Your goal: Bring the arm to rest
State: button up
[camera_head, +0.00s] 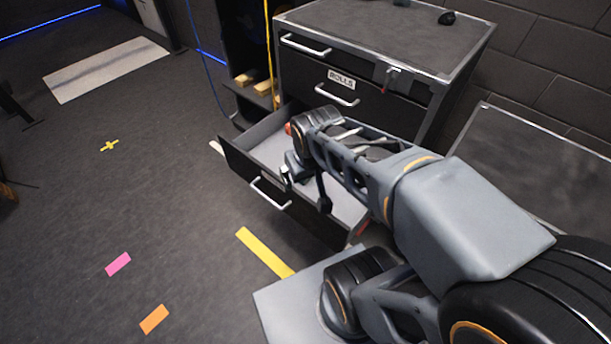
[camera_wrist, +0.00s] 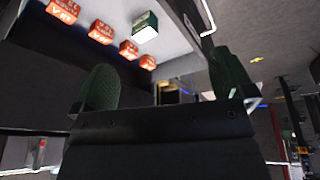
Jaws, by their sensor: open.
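My arm reaches from the lower right over an open bottom drawer (camera_head: 262,150) of a dark cabinet. My gripper (camera_head: 306,189) hangs over the drawer, its fingers apart. In the wrist view my gripper (camera_wrist: 166,76) shows two dark green finger pads with a clear gap and nothing held between them. Past the fingers, several red-orange items with white lettering (camera_wrist: 102,32) and a green and white box (camera_wrist: 145,27) lie on a pale surface, apart from the fingers. My arm hides much of the drawer's inside in the head view.
The cabinet (camera_head: 380,35) has two shut upper drawers, one labelled "ROLLS" (camera_head: 341,79). A key-like item hangs at its lock (camera_head: 390,78). A dark-topped unit (camera_head: 545,165) stands at the right. The floor at the left is open, with yellow, pink and orange tape (camera_head: 154,319).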

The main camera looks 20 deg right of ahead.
jog(key=shift+s+a+r+g+y, duration=0.25)
jog(key=shift+s+a+g+y, duration=0.05)
jog(key=shift+s+a, duration=0.5)
jog(key=shift+d, duration=0.1)
jog(key=w+p+v, duration=0.3)
jog(key=p+v, duration=0.8)
jog(key=v, duration=0.1)
jog(key=w+r+p+v, duration=0.1)
jog(key=w+p+v, duration=0.1)
jog(key=p+v, duration=1)
jog(key=shift+w+a+r+t, duration=0.25)
jog(key=shift+r+t, duration=0.05)
jog(key=shift+t, duration=0.1)
jog(key=shift+c, duration=0.3)
